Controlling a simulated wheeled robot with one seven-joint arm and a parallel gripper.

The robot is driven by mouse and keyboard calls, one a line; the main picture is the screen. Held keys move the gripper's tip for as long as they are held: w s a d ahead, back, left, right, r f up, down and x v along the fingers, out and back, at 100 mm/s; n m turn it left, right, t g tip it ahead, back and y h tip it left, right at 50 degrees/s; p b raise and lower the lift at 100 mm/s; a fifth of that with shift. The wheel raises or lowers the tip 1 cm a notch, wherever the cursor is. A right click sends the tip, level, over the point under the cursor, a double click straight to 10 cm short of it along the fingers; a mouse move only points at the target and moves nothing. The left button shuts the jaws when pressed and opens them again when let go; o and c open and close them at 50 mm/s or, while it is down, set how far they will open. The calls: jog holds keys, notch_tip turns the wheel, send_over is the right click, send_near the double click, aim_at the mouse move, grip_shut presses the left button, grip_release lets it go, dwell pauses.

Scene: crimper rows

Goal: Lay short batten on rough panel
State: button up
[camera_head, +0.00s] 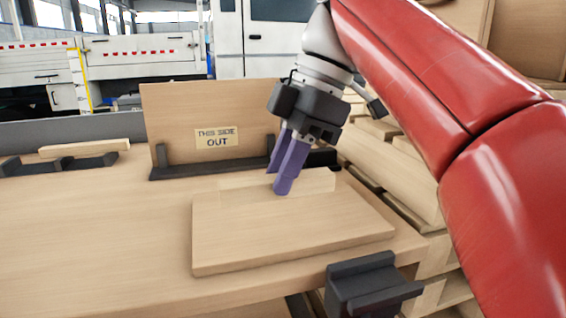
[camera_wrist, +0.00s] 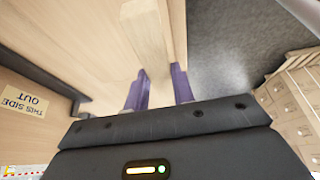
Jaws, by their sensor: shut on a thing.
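My gripper (camera_head: 284,182) has purple fingers, pointing down over the back part of a flat wooden panel (camera_head: 290,240) on the table. The fingers are shut on a short pale batten (camera_head: 312,183), which lies lengthwise along the panel's back edge. The wrist view shows the batten (camera_wrist: 146,38) between the two fingers (camera_wrist: 160,92), running away from the gripper. I cannot tell whether its underside touches the panel. I see no marking that shows whether this panel is the rough one.
An upright board (camera_head: 215,118) labelled "THIS SIDE OUT" stands in dark holders behind. Another batten (camera_head: 85,146) rests on a dark rack (camera_head: 60,164) at left. A dark bracket (camera_head: 365,285) sits at the table's front right. The table's left (camera_head: 90,230) is clear.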

aim_at(302, 174)
jog(key=shift+f+b, duration=2.75)
jog(key=shift+f, duration=0.9)
jog(key=o, duration=1.1)
jog(key=shift+c, duration=0.2)
jog(key=p+v, duration=0.5)
jog(key=v, duration=0.2)
jog(key=shift+a+p, duration=0.15)
jog(key=shift+p, duration=0.15)
jog(key=shift+d+r+p, duration=0.3)
jog(key=shift+r+p, duration=0.1)
jog(key=shift+p, duration=0.15)
